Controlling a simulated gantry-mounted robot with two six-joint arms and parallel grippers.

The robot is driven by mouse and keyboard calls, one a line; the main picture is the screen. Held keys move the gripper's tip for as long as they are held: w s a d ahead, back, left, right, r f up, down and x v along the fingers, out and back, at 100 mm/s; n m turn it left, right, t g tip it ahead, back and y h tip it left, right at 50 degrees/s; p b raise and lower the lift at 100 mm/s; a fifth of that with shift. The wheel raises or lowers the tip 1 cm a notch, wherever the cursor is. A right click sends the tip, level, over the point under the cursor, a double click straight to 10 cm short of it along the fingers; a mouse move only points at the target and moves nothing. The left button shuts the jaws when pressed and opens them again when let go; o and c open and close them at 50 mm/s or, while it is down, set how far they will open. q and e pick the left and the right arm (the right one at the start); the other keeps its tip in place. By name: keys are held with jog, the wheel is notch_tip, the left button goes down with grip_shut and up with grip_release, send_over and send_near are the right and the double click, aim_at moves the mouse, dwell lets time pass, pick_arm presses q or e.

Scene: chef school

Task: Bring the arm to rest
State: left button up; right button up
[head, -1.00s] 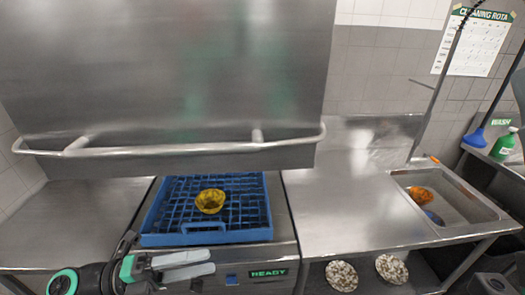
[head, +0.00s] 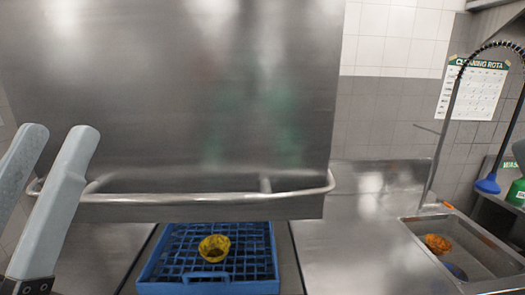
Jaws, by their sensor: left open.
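My left gripper (head: 52,165) is at the left edge of the head view, close to the camera, with its two grey fingers pointing up. The fingers are apart and nothing is between them. It is left of the blue rack and clear of it. My right gripper does not show.
A yellow bowl (head: 214,249) sits in a blue dish rack (head: 160,287) under the raised steel hood (head: 180,100) with its bar handle (head: 210,199). At right, a sink (head: 488,285) holds an orange item (head: 437,243). The steel counter (head: 350,240) between is clear.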

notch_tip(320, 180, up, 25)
jog(key=p, duration=2.1)
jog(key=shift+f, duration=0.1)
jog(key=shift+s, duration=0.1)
